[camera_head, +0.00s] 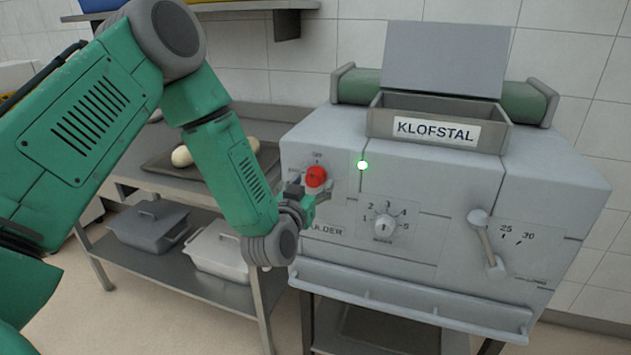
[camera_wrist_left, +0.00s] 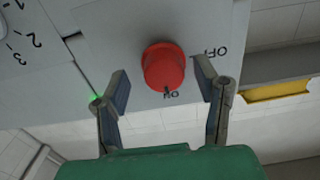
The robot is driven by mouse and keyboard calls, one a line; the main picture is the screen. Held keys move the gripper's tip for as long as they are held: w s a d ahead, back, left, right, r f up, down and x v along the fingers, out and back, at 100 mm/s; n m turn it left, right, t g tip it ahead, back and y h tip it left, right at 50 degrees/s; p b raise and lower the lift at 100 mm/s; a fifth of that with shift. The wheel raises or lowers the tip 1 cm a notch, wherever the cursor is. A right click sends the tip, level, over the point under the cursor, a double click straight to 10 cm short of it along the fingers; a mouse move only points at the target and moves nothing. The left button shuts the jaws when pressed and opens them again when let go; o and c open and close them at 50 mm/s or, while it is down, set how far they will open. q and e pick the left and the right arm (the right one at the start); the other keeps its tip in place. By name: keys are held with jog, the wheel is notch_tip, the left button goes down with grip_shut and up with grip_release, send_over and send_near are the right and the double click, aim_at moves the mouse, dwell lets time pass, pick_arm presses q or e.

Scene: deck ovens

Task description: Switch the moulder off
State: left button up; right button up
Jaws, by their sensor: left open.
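The moulder (camera_head: 450,215) is a grey machine with a KLOFSTAL plate, standing at the centre right. A green lamp (camera_head: 362,165) glows on the panel. My left gripper (camera_head: 307,192) is open at the knob. In the wrist view its fingers (camera_wrist_left: 162,78) are on either side of the knob; contact is unclear. My right gripper is not in view.
The panel also has a numbered dial (camera_head: 384,226) and a lever (camera_head: 486,242). A rail (camera_head: 410,300) runs along the lower front. Left of the moulder, a steel table (camera_head: 155,180) holds a tray of dough, with lidded bins (camera_head: 148,226) on its lower shelf.

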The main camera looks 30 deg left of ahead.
pick_arm(q)
jog(key=shift+w+a+f, duration=0.15)
jog(key=shift+w+a, duration=0.45)
jog(key=shift+w, duration=0.15)
jog(key=shift+d, duration=0.25)
jog(key=c, duration=1.1)
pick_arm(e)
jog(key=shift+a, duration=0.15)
pick_arm(q)
jog(key=shift+n, duration=0.5)
jog(key=shift+c, duration=0.2)
jog(key=n+b, duration=0.1)
jog(key=n, duration=0.2)
jog(key=shift+n+b, duration=0.3)
jog(key=shift+n, duration=0.1)
jog(key=n+b, duration=0.1)
jog(key=n, duration=0.3)
jog(key=shift+n+b, duration=0.3)
jog(key=shift+b, duration=0.05)
jog(key=n+b, duration=0.2)
jog(key=n, duration=0.2)
jog(key=shift+n, duration=0.3)
jog(key=shift+n+b, duration=1.3)
jog(key=shift+n, duration=0.7)
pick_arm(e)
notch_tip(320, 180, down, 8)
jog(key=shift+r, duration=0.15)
